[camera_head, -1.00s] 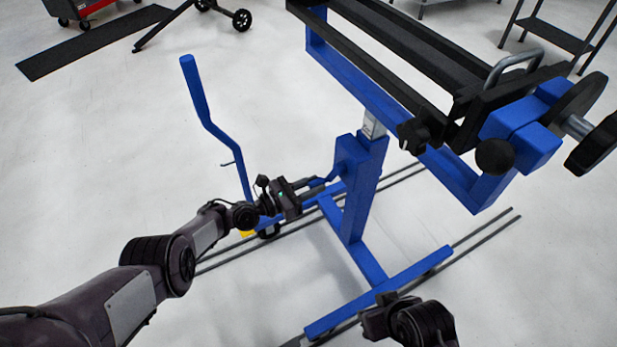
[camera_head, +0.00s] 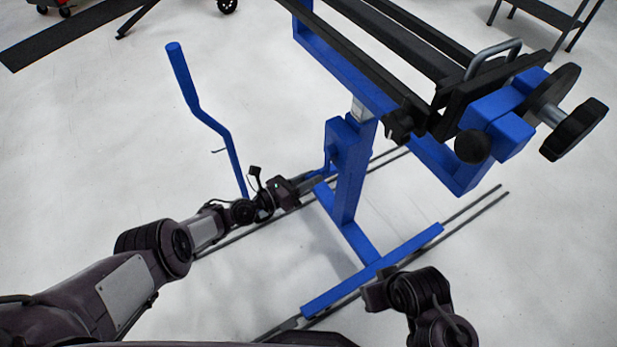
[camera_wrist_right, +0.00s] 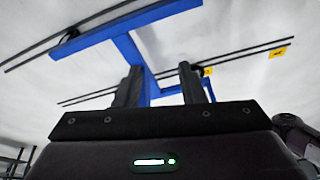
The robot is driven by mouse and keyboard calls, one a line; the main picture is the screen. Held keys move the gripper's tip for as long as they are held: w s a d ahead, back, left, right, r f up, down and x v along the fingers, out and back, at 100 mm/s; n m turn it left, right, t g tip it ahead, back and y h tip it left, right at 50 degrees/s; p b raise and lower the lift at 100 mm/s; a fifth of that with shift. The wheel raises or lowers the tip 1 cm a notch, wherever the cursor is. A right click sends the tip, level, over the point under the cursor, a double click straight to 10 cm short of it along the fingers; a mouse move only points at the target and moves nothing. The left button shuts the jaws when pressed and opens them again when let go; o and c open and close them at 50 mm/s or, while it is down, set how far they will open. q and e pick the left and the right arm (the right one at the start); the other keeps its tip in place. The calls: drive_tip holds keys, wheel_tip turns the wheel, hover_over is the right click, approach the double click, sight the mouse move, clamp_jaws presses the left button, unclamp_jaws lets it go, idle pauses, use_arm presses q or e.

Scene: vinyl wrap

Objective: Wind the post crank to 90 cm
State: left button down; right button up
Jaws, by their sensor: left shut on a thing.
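The blue post (camera_head: 348,185) stands upright on the stand's base and carries the stand's upper frame. A blue crank (camera_head: 331,160) is at the left side of the post, partly hidden. My left gripper (camera_head: 312,179) reaches in from the left and is shut on the crank's handle, close beside the post. The handle is mostly hidden by the fingers. My right gripper (camera_head: 372,297) is low at the front, near the base bar. In the right wrist view, its two fingers (camera_wrist_right: 160,88) are apart with nothing between them. No height scale can be read.
A bent blue lever (camera_head: 205,115) rises left of the post. The upper frame with black rails (camera_head: 400,50) and black knobs (camera_head: 472,146) overhangs at the right. The blue base bar (camera_head: 375,270) and thin floor rails (camera_head: 475,215) lie low.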

use_arm(q)
drive_tip(key=shift+s+d+f, duration=0.1)
drive_tip(key=shift+s+f, duration=0.15)
drive_tip(key=c, duration=1.3)
unclamp_jaws()
drive_tip(key=shift+c, duration=0.2)
drive_tip(key=shift+o, duration=0.9)
drive_tip(key=shift+r, duration=0.15)
drive_tip(key=shift+w, duration=0.1)
use_arm(e)
drive_tip(key=shift+s+f, duration=0.2)
drive_tip(key=shift+s, duration=0.2)
use_arm(q)
drive_tip(key=p+v, duration=0.2)
drive_tip(key=v, duration=0.6)
use_arm(e)
drive_tip(key=d, duration=0.1)
drive_tip(key=d+r+g, duration=0.1)
drive_tip(key=s, duration=0.1)
drive_tip(key=shift+d+r+m+g+h, duration=0.15)
drive_tip(key=shift+d+m+g+h, duration=0.15)
drive_tip(key=shift+d+h, duration=0.1)
drive_tip(key=shift+a, duration=0.1)
